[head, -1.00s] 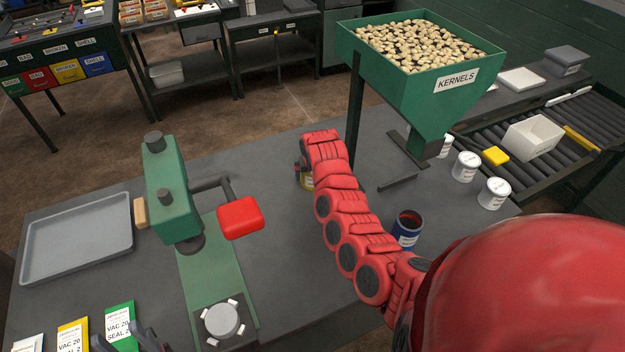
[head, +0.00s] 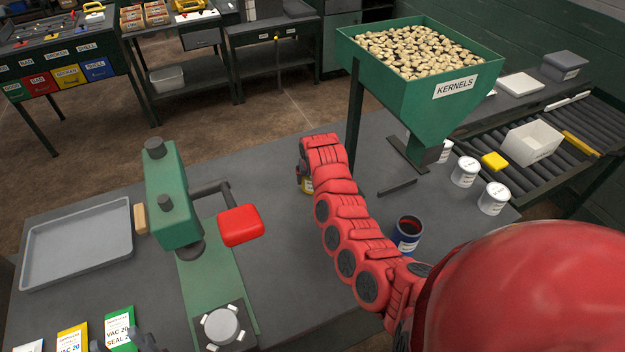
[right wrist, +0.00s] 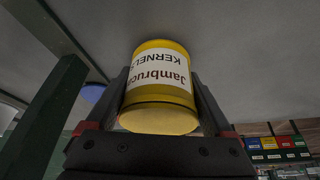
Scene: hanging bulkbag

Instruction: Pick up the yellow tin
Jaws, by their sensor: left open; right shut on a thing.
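The yellow tin (right wrist: 158,116) has a white label reading "Jambruca KERNELS", upside down in the right wrist view. It sits between the two dark fingers of my right gripper (right wrist: 163,98), which is shut on its sides. In the head view only a sliver of the tin (head: 307,185) shows at the left of my red right arm, which hides most of it and the gripper. I cannot tell whether the tin touches the table. My left gripper (head: 122,343) is at the bottom left edge, open, its dark fingers over the seal packets.
The green press (head: 172,205) with a red handle stands left of centre, beside a grey tray (head: 80,240). A blue tin (head: 407,233) stands right of my arm. White tins (head: 465,171) stand near the green kernel hopper (head: 420,90). Table between press and arm is clear.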

